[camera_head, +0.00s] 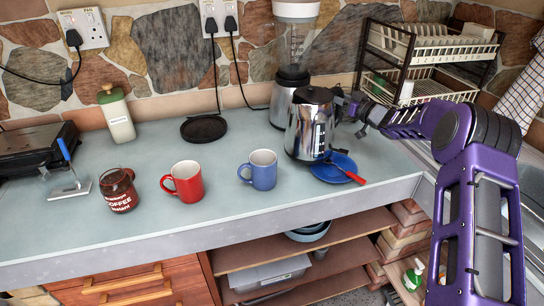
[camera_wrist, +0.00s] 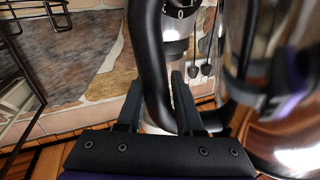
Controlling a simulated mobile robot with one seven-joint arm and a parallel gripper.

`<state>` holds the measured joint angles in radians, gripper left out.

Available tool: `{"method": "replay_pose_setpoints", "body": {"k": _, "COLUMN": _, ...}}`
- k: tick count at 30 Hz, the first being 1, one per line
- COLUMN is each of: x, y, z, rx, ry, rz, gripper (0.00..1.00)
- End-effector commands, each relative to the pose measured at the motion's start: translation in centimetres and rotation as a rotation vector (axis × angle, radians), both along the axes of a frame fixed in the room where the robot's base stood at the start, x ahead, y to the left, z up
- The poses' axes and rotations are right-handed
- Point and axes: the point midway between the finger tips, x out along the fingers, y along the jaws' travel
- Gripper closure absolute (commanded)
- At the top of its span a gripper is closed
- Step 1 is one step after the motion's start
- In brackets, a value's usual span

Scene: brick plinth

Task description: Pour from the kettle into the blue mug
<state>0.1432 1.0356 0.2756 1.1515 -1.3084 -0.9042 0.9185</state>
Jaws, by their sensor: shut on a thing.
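The kettle (camera_head: 306,128) is shiny steel with a black lid, upright at the back right of the counter, behind the blue plate. I cannot tell whether its bottom touches the counter. My gripper (camera_head: 350,112) is at its right side, shut on its black handle; in the wrist view the handle (camera_wrist: 150,50) passes between the fingers of my gripper (camera_wrist: 157,98). The kettle's steel body (camera_wrist: 290,60) fills the right of that view. The blue mug (camera_head: 262,172) stands upright on the counter, left of the kettle and apart from it. Its inside bottom is hidden.
A blue plate (camera_head: 322,172) with a red-handled utensil (camera_head: 346,173) lies in front of the kettle. A red mug (camera_head: 187,183) and a coffee jar (camera_head: 118,190) stand further left. A blender (camera_head: 290,85) is behind the kettle, a round black base (camera_head: 203,129) to its left, a dish rack (camera_head: 425,75) behind right.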

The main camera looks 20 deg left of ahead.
Motion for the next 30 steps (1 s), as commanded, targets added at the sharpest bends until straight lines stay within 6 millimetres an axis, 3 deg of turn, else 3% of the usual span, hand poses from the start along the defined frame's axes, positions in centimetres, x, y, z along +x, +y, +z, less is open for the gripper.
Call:
{"method": "replay_pose_setpoints", "body": {"k": 16, "x": -0.2, "y": 0.5, "z": 1.2, "rx": -0.002, "ry": -0.02, "rz": 0.005, "gripper": 1.0}}
{"method": "replay_pose_setpoints", "body": {"k": 30, "x": -1.6, "y": 1.6, "z": 4.6, "rx": -0.128, "ry": -0.18, "rz": 0.005, "gripper": 1.0}}
